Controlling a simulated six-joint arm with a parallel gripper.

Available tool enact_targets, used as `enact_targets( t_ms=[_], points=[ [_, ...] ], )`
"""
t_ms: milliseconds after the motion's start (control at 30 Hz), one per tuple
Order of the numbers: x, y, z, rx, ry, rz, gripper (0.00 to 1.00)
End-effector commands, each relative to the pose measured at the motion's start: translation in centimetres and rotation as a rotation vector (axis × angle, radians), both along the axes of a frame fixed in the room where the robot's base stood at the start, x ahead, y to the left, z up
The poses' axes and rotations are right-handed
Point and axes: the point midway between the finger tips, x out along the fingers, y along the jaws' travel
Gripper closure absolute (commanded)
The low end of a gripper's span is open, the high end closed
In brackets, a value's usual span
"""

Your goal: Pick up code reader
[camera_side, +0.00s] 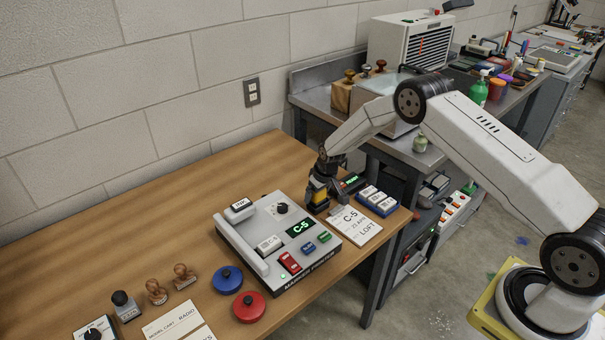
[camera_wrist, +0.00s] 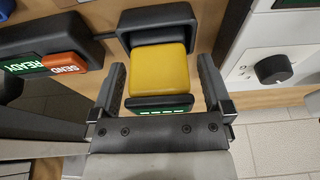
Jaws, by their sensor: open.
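The code reader appears to be the yellow and black device (camera_wrist: 157,60) between my fingers in the wrist view. It has a yellow block, a dark rounded end and a dark near end with small green lights. My gripper (camera_wrist: 161,68) is open, with one finger on each side of it; I cannot tell whether either finger touches it. In the side view my gripper (camera_side: 323,180) points down near the back right of the wooden table. A yellow patch of the device (camera_side: 320,197) shows below it, and the rest is largely hidden by the fingers.
A grey marker printer (camera_side: 262,228) with a C-5 display stands left of my gripper. A dark READY/SEND unit (camera_wrist: 50,55) is close on the left in the wrist view. A card (camera_side: 357,224) and a blue tray (camera_side: 388,212) lie right. The table's back left is clear.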

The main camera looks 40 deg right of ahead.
Motion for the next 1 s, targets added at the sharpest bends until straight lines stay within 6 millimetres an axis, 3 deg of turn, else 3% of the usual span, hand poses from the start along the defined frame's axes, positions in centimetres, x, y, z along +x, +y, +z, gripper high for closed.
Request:
enact_targets(
  t_ms=[500,700,800,1000],
  points=[
    [0.04,0.0,-0.03,0.0,-0.001,0.0,0.0],
    [0.04,0.0,-0.02,0.0,-0.001,0.0,0.64],
    [0.08,-0.01,0.02,0.0,-0.002,0.0,0.89],
    [0.08,-0.01,0.04,0.0,-0.002,0.0,0.89]
  ],
)
